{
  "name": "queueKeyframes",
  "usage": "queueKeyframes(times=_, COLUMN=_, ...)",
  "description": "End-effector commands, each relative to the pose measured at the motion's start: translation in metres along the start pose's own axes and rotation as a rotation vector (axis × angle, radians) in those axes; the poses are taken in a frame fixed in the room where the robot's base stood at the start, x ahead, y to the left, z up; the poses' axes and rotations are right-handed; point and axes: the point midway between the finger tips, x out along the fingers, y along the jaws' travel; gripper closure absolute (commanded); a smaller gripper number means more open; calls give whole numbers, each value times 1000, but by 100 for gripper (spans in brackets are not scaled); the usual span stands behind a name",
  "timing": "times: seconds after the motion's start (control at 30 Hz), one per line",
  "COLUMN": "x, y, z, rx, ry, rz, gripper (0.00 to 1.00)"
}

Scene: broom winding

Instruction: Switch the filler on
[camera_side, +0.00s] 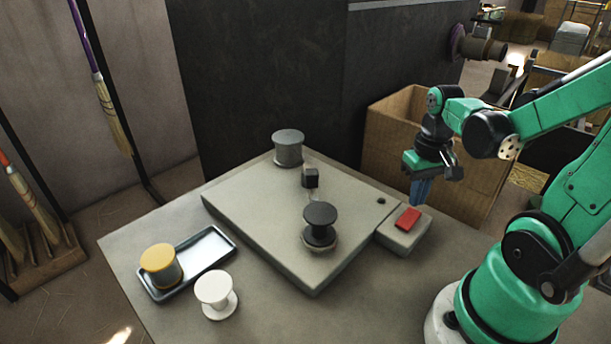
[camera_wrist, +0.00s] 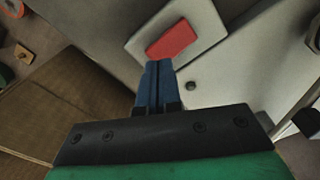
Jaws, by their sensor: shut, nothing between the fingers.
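The filler is a flat grey machine block (camera_side: 270,245) on the table, with a black spool (camera_side: 320,222) standing on its front part. A smaller grey box (camera_side: 400,240) at its right corner carries a red rocker switch (camera_side: 408,218). The red switch also shows in the wrist view (camera_wrist: 171,40), just beyond my fingertips. My gripper (camera_side: 421,200) is shut and empty, its blue fingers pointing down close to the switch, a little above and behind it in the side view. In the wrist view the fingers (camera_wrist: 158,66) are pressed together. I cannot tell whether they touch the switch.
A grey spool (camera_side: 288,148) stands at the back corner and a small black block (camera_side: 310,178) sits on the machine. A tray (camera_side: 216,250) holds a yellow-topped spool (camera_side: 160,264). A white spool (camera_side: 215,294) stands beside it. A cardboard box (camera_side: 390,125) is behind my gripper.

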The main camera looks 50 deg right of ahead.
Motion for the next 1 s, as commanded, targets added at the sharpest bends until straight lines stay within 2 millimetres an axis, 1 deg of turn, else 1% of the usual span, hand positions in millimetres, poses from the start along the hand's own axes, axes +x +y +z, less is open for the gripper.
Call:
queueKeyframes(times=0.37, x=1, y=0, z=0, rx=0, ry=0, rz=0, gripper=100)
queueKeyframes(times=1.0, x=10, y=0, z=-1, rx=0, ry=0, rz=0, gripper=100)
